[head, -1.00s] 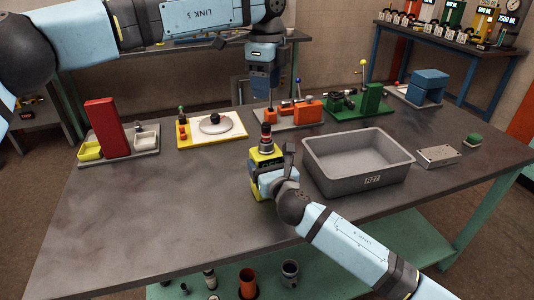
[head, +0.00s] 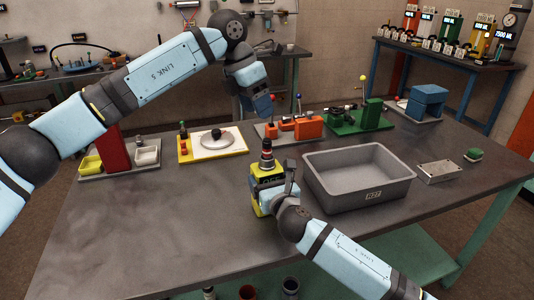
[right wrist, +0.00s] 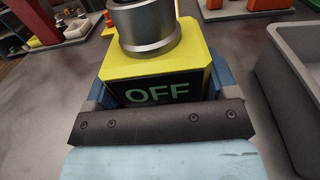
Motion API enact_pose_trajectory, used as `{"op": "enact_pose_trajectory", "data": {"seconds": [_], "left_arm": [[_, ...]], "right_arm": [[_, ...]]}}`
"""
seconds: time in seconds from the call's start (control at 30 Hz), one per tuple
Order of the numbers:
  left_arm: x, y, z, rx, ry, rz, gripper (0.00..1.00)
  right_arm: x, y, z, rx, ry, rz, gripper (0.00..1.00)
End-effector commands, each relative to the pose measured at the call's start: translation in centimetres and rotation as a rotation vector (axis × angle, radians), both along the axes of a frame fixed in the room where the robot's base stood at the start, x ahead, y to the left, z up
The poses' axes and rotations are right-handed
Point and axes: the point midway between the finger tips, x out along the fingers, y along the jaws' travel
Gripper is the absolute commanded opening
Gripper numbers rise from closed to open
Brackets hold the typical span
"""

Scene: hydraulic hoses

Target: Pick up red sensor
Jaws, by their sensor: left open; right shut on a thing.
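A small upright cylinder with a red band and dark top (head: 267,149), which may be the red sensor, stands on a yellow block (head: 256,196). In the right wrist view the yellow block (right wrist: 195,58) has a dark display reading OFF and a metal collar (right wrist: 148,25) on top. My right gripper (head: 268,184) is shut on the yellow block at the table's middle. My left gripper (head: 263,112) is open and points down, above and behind the cylinder, apart from it. Its fingertips are hard to make out.
A grey bin (head: 352,198) stands just right of the yellow block. An orange fixture (head: 305,127), a green fixture (head: 372,115) and a yellow board with a white disc (head: 210,146) line the back. The table (head: 150,225) is clear at front left.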

Motion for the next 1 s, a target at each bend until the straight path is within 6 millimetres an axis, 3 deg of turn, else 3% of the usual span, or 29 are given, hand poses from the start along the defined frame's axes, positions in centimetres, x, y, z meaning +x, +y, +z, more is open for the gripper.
{"op": "enact_pose_trajectory", "data": {"seconds": [0.2,0.43,0.8,1.0], "left_arm": [[0.3,1.4,0.1,-0.031,-0.125,-0.277,0.55],[0.4,1.5,-0.4,-0.038,-0.17,-0.368,0.55],[0.7,-0.6,-5.7,-0.038,-0.167,-0.367,0.55],[0.8,-1.0,-7.1,-0.038,-0.168,-0.367,0.55]], "right_arm": [[0.0,0.0,0.0,0.0,0.0,0.0,0.46],[0.0,0.0,0.0,0.0,0.0,0.0,0.46],[0.0,0.0,0.0,0.0,0.0,0.0,0.46],[0.0,0.0,0.0,0.0,0.0,0.0,0.46]]}}
